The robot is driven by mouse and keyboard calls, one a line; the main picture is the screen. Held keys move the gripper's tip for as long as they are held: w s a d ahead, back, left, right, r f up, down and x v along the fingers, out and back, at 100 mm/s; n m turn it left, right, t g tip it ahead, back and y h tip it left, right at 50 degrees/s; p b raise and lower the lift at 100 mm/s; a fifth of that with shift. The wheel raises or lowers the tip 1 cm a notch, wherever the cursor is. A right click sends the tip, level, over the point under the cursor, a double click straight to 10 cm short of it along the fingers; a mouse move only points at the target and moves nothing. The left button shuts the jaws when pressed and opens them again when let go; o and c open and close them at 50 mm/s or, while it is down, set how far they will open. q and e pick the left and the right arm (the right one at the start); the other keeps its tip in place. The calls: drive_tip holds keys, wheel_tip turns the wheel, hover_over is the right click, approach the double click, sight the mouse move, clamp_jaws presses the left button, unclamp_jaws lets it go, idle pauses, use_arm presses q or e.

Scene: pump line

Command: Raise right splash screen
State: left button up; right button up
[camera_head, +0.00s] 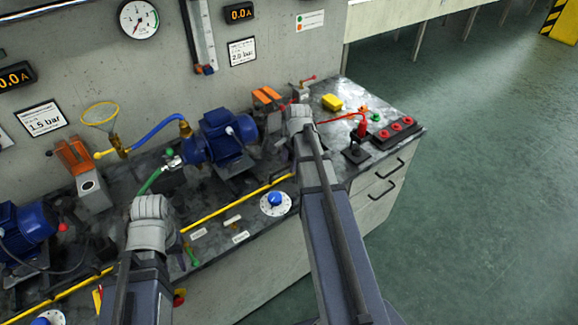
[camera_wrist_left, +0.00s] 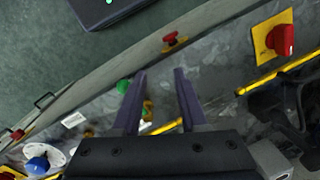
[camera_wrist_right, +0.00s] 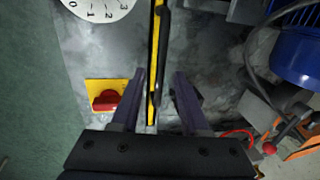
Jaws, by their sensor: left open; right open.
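A long yellow bar (camera_head: 232,206) runs along the front of the bench; it looks like the edge of the right splash screen, lying low. No clear panel can be made out. In the right wrist view the yellow bar (camera_wrist_right: 153,50), with a dark strip or handle beside it, passes between the fingers of my right gripper (camera_wrist_right: 159,76). That gripper is open, with a finger on each side; contact cannot be told. In the head view my right arm hides it. My left gripper (camera_wrist_left: 160,74) is open over the bench front, near a green knob (camera_wrist_left: 123,86).
Blue pumps (camera_head: 222,140) stand along the wall. A blue knob on a white dial (camera_head: 275,203) sits at the front edge. A red switch on a yellow plate (camera_wrist_right: 106,98) is beside my right gripper. Red buttons (camera_head: 397,130) lie at the right end. The floor right of the bench is clear.

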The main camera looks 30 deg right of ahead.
clamp_jaws()
idle(0.3)
idle(1.1)
